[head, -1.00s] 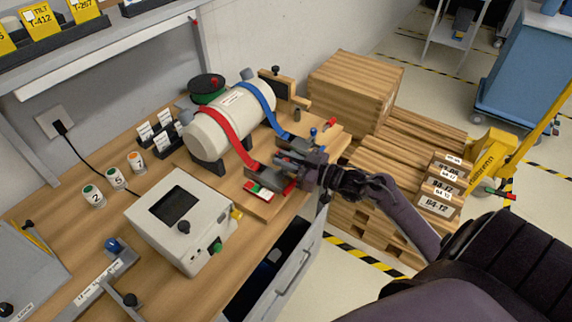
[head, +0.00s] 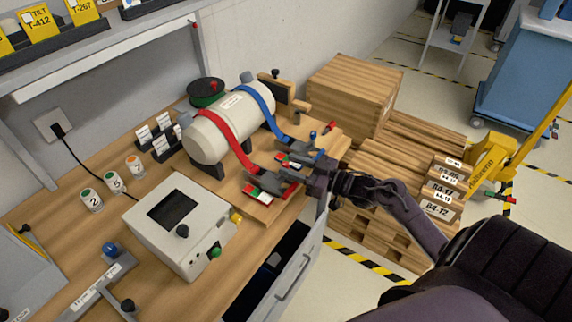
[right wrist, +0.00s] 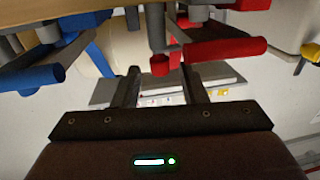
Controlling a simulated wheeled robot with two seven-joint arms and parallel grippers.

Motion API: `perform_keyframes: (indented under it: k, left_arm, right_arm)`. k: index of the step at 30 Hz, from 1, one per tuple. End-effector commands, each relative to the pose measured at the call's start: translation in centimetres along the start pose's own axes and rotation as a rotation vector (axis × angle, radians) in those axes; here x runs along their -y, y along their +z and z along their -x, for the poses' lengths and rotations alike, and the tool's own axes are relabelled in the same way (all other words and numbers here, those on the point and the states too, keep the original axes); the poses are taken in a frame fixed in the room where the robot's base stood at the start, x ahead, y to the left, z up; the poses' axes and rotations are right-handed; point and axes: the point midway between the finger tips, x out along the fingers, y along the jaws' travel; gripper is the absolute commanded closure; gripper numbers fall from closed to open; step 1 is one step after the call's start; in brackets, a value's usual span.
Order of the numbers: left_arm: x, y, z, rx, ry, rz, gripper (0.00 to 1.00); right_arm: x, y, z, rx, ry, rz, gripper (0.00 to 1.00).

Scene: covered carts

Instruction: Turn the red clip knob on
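A white cylinder (head: 212,135) lies on the bench under a red strap (head: 232,145) and a blue strap (head: 262,102). The red strap runs down to the red clip (head: 284,193), beside a red, white and green marking (head: 258,192). My right gripper (head: 312,178) is just right of the clips, at the bench edge. In the right wrist view its two fingers (right wrist: 158,70) stand apart and empty. A red knob (right wrist: 158,55) shows between and just beyond the fingertips; I cannot tell whether they touch. My left gripper is out of view.
The blue clip (head: 303,160) sits close behind the red one. A white box with a screen (head: 182,222) stands to the left. An open drawer (head: 290,275) juts out below the bench edge. Pallets with a wooden crate (head: 352,90) stand to the right.

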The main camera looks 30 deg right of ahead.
Motion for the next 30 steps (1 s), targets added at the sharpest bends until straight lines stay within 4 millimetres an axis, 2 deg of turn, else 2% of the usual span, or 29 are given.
perform_keyframes:
  k: [3,10,30]
  left_arm:
    - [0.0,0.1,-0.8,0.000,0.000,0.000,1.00]
    - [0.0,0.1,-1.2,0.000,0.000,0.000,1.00]
    - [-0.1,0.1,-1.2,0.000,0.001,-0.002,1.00]
  right_arm:
    - [0.1,0.4,2.3,0.004,0.000,0.000,0.61]
    - [0.0,0.1,4.9,0.001,-0.001,-0.001,0.61]
    - [0.0,0.1,5.2,0.001,-0.001,-0.001,0.61]
